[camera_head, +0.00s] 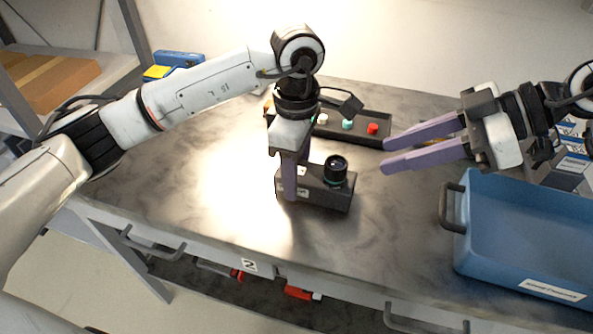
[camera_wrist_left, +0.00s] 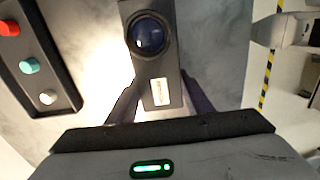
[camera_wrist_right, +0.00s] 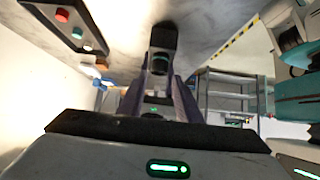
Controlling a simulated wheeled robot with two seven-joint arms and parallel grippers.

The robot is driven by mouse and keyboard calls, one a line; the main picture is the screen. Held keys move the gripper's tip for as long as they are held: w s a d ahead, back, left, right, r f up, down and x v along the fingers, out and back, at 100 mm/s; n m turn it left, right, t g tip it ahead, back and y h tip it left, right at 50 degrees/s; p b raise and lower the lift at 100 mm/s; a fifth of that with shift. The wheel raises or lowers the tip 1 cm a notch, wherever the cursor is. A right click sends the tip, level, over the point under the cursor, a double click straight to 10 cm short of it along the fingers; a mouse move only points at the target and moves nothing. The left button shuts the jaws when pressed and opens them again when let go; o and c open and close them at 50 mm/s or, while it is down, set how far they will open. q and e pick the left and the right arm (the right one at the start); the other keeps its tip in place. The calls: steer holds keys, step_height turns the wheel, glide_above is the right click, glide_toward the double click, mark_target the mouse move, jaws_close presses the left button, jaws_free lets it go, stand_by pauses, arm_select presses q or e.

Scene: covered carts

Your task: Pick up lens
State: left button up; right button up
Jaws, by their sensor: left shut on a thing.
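The lens (camera_head: 336,170) is a short black cylinder with a teal ring. It stands upright at the right end of a dark rectangular holder block (camera_head: 325,198) on the cart top. My left gripper (camera_head: 290,192) points down and is shut on the left end of the block, beside the lens and not on it. The left wrist view shows the lens glass (camera_wrist_left: 150,34) and the labelled block (camera_wrist_left: 162,92) between the fingers. My right gripper (camera_head: 386,154) is open and empty, right of the lens, its fingers pointing left. The right wrist view shows the lens (camera_wrist_right: 160,63) ahead.
A black tray (camera_head: 347,136) with red, teal and white buttons lies behind the block. A blue bin (camera_head: 520,240) with a dark handle stands at the right. The cart top (camera_head: 170,185) is clear at the left and front.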

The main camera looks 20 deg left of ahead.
steer(key=shift+o, duration=1.1)
steer(key=shift+s+a+f, duration=0.1)
steer(key=shift+s+a, duration=0.05)
steer(key=shift+a, duration=0.05)
arm_select(q)
steer(key=shift+r, duration=0.1)
arm_select(e)
steer(key=s+a+r+n+g+y, duration=0.1)
steer(key=s+a+n+g+y, duration=0.2)
steer(key=s+a+n+y, duration=1)
steer(key=s+a+r+n+t+h, duration=0.2)
steer(key=s+a+n+t+h, duration=0.15)
steer(key=a+t, duration=0.35)
steer(key=n+t+h, duration=0.3)
steer(key=t+h, duration=1.1)
steer(key=h, duration=0.1)
glide_toward(336, 156)
steer(key=shift+a+f, duration=0.7)
steer(key=shift+a, duration=0.25)
steer(key=shift+w+d+f+n+h, duration=0.1)
steer(key=shift+d+f+n+h, duration=0.2)
steer(key=shift+h, duration=0.15)
steer(key=shift+w+d, duration=0.1)
steer(key=shift+w, duration=0.15)
steer(key=x, duration=1.1)
steer(key=shift+w+d+f, duration=0.1)
steer(key=shift+w+d, duration=0.15)
steer(key=shift+w, duration=0.1)
